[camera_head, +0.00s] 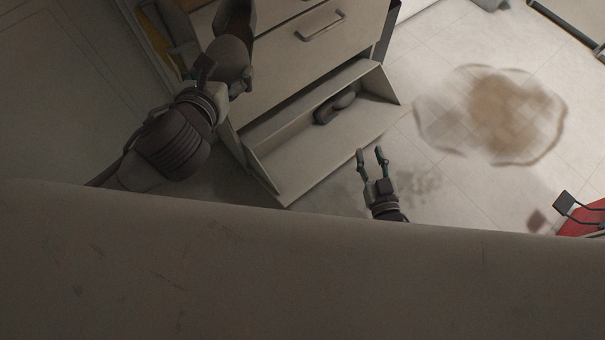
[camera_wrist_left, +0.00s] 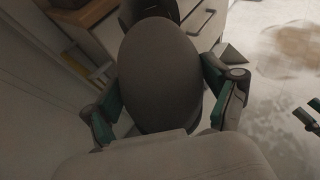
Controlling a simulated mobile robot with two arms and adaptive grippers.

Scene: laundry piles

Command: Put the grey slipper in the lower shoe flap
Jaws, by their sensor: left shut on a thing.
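My left gripper (camera_head: 224,84) is shut on the grey slipper (camera_head: 228,58). It holds the slipper in front of the cabinet's upper left part, above the open flap. In the left wrist view, the slipper's rounded dark end (camera_wrist_left: 160,75) fills the space between the fingers. The lower shoe flap (camera_head: 290,190) is tilted out, with its inside showing.
The closed upper front with a handle (camera_head: 320,25) is above the flap. A brown stain (camera_head: 495,110) marks the floor at right. A red object (camera_head: 585,218) is at the right edge. The flap's left part is empty.

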